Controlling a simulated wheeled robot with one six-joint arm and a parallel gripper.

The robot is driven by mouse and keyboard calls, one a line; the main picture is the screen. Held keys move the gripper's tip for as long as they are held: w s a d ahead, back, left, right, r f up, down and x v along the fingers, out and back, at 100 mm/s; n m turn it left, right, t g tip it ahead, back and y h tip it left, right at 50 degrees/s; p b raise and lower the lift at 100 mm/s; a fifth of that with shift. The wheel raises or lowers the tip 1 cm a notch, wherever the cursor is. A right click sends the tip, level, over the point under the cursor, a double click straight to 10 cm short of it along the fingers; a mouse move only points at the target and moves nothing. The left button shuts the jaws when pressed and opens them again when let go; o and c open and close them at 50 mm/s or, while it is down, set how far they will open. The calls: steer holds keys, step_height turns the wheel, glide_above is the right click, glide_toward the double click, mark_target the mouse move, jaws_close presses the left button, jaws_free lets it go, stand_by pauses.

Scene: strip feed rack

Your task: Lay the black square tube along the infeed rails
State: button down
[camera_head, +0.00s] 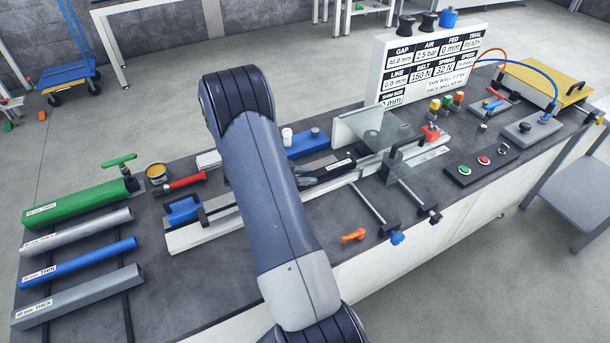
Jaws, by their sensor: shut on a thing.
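A black bar with a white label, which looks like the black square tube (328,173), shows just right of my arm, over the infeed side of the long pale rail (190,238). My arm crosses the middle of the view and hides part of the bar and rail. I cannot tell whether the bar touches the rail along its length. A narrow dark piece also shows left of my arm, beside a blue block (181,210); I cannot tell if it belongs to the same bar.
Green (75,204), light grey (78,232), blue (78,262) and thick grey (78,296) tubes lie at the left. A clear guard (372,128) stands over the rail. An orange-handled piece (353,235) lies in front. A sign board (430,65) stands behind.

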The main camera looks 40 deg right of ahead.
steer(key=shift+f, duration=0.45)
steer(key=c, duration=1)
jaws_free()
steer(key=b+v, duration=0.2)
steer(key=v, duration=0.9)
steer(key=shift+d, duration=0.1)
steer(key=p+x, duration=0.1)
steer(key=x, duration=1)
steer(key=shift+p, duration=0.35)
steer(key=shift+r, duration=0.45)
